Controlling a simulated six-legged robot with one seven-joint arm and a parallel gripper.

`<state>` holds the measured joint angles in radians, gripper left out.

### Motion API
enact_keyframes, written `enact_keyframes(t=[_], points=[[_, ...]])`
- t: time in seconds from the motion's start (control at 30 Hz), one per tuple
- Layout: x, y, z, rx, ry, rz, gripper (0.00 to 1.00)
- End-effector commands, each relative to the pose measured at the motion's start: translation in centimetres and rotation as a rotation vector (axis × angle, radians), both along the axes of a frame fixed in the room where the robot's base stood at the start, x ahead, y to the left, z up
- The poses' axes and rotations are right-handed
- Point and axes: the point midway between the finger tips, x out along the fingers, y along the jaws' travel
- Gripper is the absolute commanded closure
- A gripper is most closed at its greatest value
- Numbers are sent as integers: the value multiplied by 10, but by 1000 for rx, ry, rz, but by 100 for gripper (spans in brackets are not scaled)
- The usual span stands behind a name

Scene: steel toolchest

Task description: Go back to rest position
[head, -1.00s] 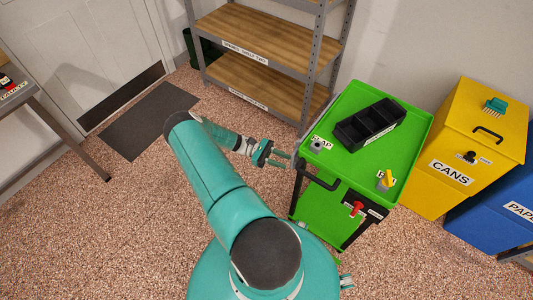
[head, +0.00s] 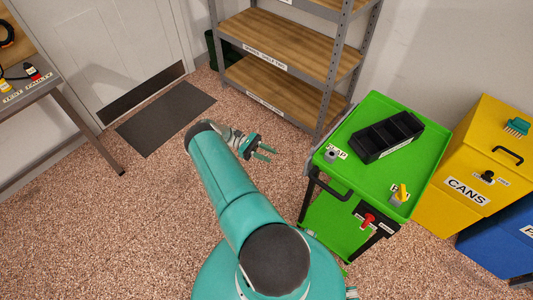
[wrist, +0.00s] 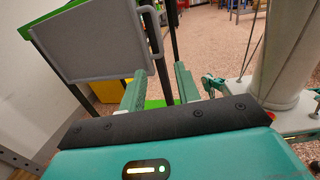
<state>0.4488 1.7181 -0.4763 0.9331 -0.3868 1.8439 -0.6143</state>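My gripper (head: 266,153) is at the end of my teal arm, left of the green toolchest cart (head: 425,147) and apart from it. Its two fingers are spread with nothing between them. In the wrist view the gripper (wrist: 160,90) also shows two separated teal fingers, with the cart's grey side panel (wrist: 92,42) beyond them at the left.
A black divided tray (head: 387,137) lies on the cart's top. A wooden shelf rack (head: 280,60) stands behind. Yellow (head: 462,180) and blue (head: 505,240) bins stand at right. A workbench (head: 40,90) is at left. The floor around a dark mat (head: 165,118) is clear.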

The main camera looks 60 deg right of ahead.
Motion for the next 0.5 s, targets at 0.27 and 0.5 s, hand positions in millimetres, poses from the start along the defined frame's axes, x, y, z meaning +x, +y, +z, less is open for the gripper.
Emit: enact_keyframes(t=[0.27,0.5], points=[[0,0,0,0,0,0,67],[11,0,14,-13,-40,-1,67]])
